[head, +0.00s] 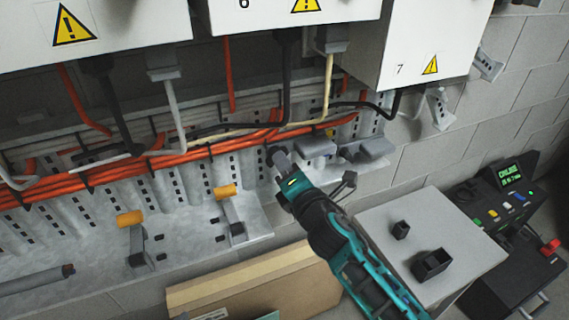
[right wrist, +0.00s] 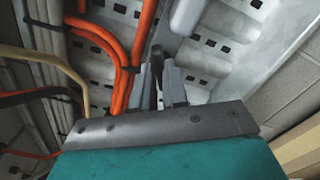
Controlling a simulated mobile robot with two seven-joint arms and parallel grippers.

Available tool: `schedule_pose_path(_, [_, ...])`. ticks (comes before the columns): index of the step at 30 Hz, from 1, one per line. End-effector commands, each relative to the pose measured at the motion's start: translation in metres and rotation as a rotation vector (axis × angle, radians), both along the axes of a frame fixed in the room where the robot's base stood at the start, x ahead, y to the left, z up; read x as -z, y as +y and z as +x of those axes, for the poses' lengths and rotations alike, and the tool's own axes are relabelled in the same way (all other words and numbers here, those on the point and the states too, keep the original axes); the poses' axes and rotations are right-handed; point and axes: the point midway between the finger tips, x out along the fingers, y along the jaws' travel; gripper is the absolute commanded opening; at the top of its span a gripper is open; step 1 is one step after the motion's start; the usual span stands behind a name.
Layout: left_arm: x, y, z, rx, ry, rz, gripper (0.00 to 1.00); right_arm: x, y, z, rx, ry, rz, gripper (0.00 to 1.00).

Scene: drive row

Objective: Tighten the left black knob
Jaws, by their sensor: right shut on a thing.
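My right gripper (head: 279,160) reaches up from the lower right to the perforated metal tray under the cables. Its jaws are shut on a small dark part, which looks like a black knob (right wrist: 157,60). In the right wrist view this part stands between the two grey fingers (right wrist: 159,88). My left gripper is not in view.
Orange cables (head: 210,150) run along the perforated tray (head: 75,240), close to the right gripper. White cabinets (head: 430,40) with warning signs hang above. A cardboard box (head: 255,285), a grey box top (head: 390,215) and a console (head: 500,200) stand below.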

Motion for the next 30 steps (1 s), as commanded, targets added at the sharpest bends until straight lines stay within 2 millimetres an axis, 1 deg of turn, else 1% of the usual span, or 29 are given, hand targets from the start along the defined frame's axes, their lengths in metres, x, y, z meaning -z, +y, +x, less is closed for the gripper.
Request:
schedule_pose_path(18, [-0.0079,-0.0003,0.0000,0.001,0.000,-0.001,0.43,0.0009,0.0001,-0.0002,0.000,0.226,0.547,0.00])
schedule_pose_path(30, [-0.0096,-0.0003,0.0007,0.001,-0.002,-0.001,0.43,0.0021,0.0004,-0.0001,-0.001,0.369,0.896,0.00])
